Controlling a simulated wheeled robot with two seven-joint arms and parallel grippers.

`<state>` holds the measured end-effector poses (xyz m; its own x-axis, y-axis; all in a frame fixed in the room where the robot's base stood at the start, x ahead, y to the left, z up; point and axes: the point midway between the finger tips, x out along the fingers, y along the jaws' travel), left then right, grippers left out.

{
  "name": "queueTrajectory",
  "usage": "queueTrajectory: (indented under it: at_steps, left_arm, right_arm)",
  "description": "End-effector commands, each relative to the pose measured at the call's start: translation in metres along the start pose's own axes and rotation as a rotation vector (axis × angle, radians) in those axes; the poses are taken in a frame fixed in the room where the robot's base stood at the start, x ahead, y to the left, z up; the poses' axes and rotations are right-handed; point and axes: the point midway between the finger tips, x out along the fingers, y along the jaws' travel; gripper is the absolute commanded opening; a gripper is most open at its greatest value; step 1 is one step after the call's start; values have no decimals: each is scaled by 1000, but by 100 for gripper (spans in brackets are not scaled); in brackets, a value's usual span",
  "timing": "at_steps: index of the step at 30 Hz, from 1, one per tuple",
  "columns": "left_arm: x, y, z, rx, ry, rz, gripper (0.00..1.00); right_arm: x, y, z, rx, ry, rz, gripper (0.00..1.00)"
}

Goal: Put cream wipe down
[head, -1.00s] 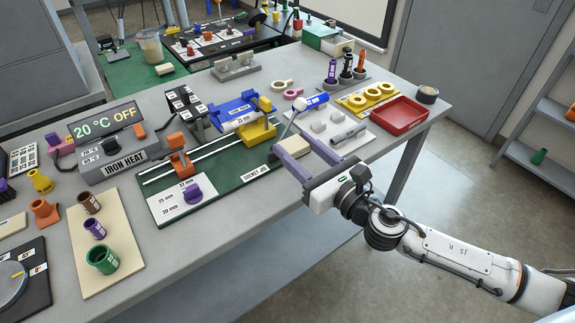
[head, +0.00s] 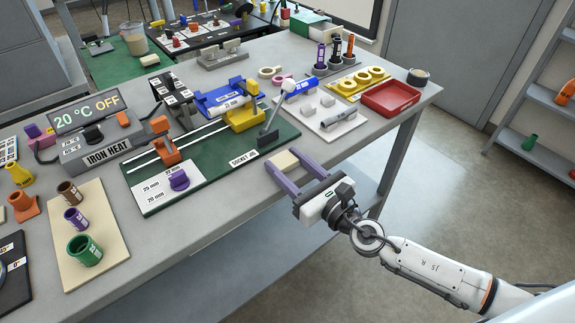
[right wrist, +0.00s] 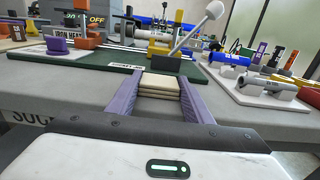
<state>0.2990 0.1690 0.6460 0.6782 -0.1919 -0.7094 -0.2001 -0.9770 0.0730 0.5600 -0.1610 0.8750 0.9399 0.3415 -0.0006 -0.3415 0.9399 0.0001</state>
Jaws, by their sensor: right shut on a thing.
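The cream wipe (head: 284,159) is a small pale folded pad between the two purple fingers of my right gripper (head: 287,161), at the front edge of the grey table (head: 215,215). In the right wrist view the wipe (right wrist: 163,84) shows as stacked layers between the fingers (right wrist: 160,95), which are shut on it. It sits just in front of the green socket jig board (head: 215,168). I cannot tell whether its underside touches the table. My left gripper is not in view.
The jig's grey lever (head: 270,125) stands just behind the wipe. A white board (head: 325,118) with grey parts and a red tray (head: 390,98) lie to the right. The iron heater (head: 100,147) is at left. Bare table lies along the front edge.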

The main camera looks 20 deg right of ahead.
Motion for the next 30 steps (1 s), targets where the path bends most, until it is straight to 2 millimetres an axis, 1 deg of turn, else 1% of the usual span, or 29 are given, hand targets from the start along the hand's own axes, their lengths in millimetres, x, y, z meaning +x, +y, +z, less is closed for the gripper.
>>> queueTrajectory:
  at_steps: [2, 3, 6, 15, 17, 20, 30]
  left_arm:
    - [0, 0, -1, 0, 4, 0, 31]
    - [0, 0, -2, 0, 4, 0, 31]
    - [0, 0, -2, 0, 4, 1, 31]
    - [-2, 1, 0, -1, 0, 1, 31]
    - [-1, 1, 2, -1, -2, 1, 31]
    - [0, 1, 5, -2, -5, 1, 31]
    - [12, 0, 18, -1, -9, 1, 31]
  right_arm:
    - [0, 0, -1, 0, 0, 0, 22]
    - [0, 0, -1, 0, 0, 0, 49]
    - [0, 0, 0, 0, 0, 0, 65]
    - [0, 0, 1, 0, 0, 0, 65]
    - [-4, 0, 0, 0, 1, 0, 65]
    - [-16, 0, -2, -1, 2, 0, 65]
    - [-87, 0, -4, -2, 4, 1, 65]
